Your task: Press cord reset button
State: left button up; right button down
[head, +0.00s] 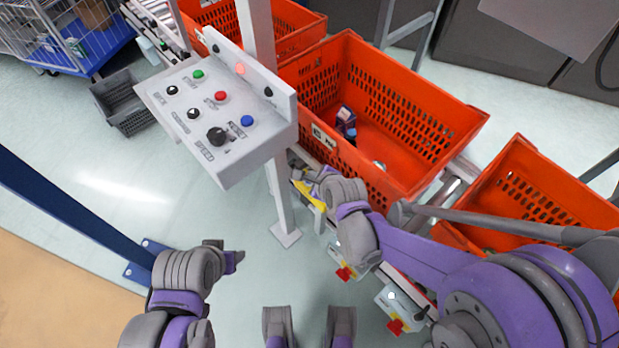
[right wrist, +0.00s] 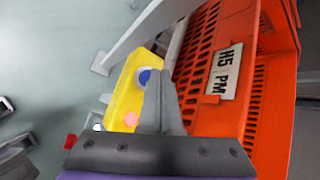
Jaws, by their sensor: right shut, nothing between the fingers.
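A yellow box (right wrist: 123,92) is mounted beside the orange tote, under the rail. It carries a round blue button (right wrist: 143,77) in a pale ring and a pink-red light (right wrist: 131,119). In the head view the yellow box (head: 312,196) is mostly covered by my right arm. My right gripper (right wrist: 162,74) is shut and empty. Its fingertips appear just right of the blue button and overlap its edge in the right wrist view; whether they touch cannot be told. The right gripper (head: 297,160) also shows in the head view. My left gripper (head: 238,258) is low, away from the box; its jaws are unclear.
A white control panel (head: 232,152) with several coloured buttons and knobs stands on a post left of the right gripper. Orange totes (head: 431,107) line the conveyor. Small boxes with red buttons (head: 345,273) hang along the rail.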

jog(key=shift+f+b, duration=0.35)
jog(key=shift+f, duration=0.1)
dwell(0.5)
jog(key=shift+r, duration=0.1)
jog(key=shift+r+p, duration=0.7)
jog(key=shift+r, duration=0.1)
notch_tip(320, 180, up, 5)
jog(key=p, duration=0.4)
dwell(0.6)
